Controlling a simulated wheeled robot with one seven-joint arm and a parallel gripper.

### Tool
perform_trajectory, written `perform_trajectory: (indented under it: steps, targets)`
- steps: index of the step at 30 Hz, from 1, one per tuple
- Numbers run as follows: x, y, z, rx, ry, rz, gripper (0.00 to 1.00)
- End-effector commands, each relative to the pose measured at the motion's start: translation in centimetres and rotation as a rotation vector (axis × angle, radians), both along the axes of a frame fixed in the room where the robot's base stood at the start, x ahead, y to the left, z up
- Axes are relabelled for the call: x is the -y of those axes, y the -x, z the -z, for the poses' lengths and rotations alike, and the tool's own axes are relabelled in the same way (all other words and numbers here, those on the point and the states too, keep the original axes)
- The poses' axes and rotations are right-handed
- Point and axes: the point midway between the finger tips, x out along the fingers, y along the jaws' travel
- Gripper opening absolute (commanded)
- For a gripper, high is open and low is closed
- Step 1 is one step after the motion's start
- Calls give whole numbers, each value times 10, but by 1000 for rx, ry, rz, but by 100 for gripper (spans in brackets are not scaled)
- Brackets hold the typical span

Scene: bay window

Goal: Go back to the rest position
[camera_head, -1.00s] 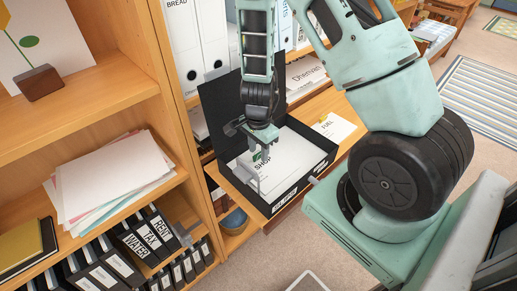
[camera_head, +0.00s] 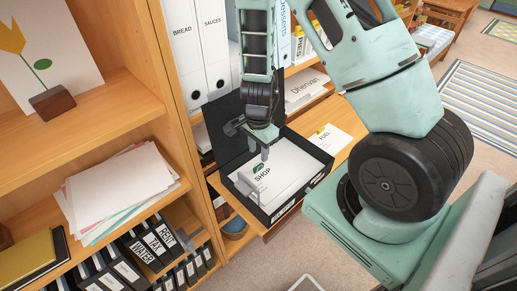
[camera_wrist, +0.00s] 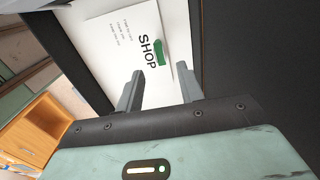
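My gripper (camera_head: 258,148) is above an open black box file (camera_head: 318,185) on a wooden shelf. White papers headed SHOP (camera_head: 278,178) with a green mark lie inside the box. In the wrist view my gripper (camera_wrist: 160,84) has its two grey fingers apart, with nothing between them. The SHOP paper (camera_wrist: 118,42) lies beyond the fingertips. The box's black lid (camera_head: 228,120) stands raised behind my gripper. My arm reaches in from the upper right.
A wooden bookcase (camera_head: 120,95) stands close at left, with loose papers (camera_head: 118,190) and black binders (camera_head: 150,245). White binders (camera_head: 188,45) stand behind the box. A sheet with a yellow tab (camera_head: 325,138) lies right of the box. Carpet (camera_head: 285,255) is free in front.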

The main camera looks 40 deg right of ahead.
Motion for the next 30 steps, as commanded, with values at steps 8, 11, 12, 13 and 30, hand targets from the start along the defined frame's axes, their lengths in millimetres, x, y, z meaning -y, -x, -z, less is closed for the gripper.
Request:
perform_trajectory:
  steps: [8,11,12,13,30]
  targets:
    - [0,0,-4,0,0,0,38]
    - [0,0,-4,0,0,0,38]
    - [0,0,-4,0,0,0,38]
    - [0,0,-4,0,0,0,38]
    - [-30,-3,-98,121,-25,-582,38]
